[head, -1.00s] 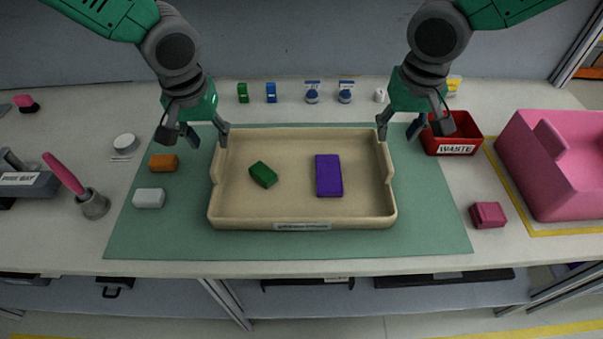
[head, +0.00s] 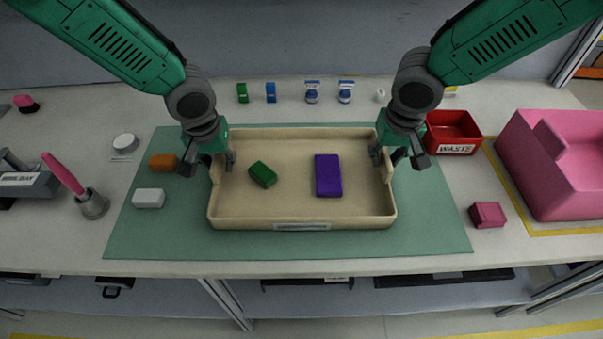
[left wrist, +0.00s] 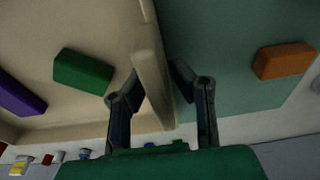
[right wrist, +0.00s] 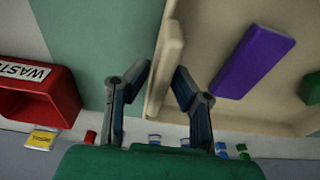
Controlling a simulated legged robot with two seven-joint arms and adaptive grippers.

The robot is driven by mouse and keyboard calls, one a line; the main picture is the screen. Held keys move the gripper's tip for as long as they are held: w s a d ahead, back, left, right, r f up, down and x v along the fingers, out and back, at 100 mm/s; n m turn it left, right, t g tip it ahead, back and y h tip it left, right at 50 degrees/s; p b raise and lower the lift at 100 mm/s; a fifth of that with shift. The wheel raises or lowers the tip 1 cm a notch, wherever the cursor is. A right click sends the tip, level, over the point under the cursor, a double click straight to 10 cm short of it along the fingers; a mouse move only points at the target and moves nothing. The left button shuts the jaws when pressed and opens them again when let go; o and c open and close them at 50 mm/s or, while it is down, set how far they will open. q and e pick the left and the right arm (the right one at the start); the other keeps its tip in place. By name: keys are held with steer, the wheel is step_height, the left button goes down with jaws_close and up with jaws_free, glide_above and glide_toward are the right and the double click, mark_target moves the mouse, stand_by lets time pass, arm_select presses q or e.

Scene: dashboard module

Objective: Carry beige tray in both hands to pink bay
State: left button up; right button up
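The beige tray (head: 300,215) lies on the green mat in the middle of the table. It holds a green block (head: 262,174) and a purple block (head: 328,176). My left gripper (head: 210,164) is open at the tray's left wall, one finger inside and one outside; the wall (left wrist: 152,62) shows between them in the left wrist view. My right gripper (head: 397,158) is open and straddles the right wall likewise; that wall (right wrist: 166,65) shows in the right wrist view. Contact with the walls is unclear. A pink bin (head: 555,180) stands at the right inside yellow floor tape.
A red waste bin (head: 452,135) stands between the tray and the pink bin. A dark pink block (head: 487,214) lies at the mat's right edge. Orange (head: 163,162) and white (head: 149,198) blocks lie left of the tray. Several small items line the back.

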arm_select(q)
jaws_close()
arm_select(e)
jaws_close()
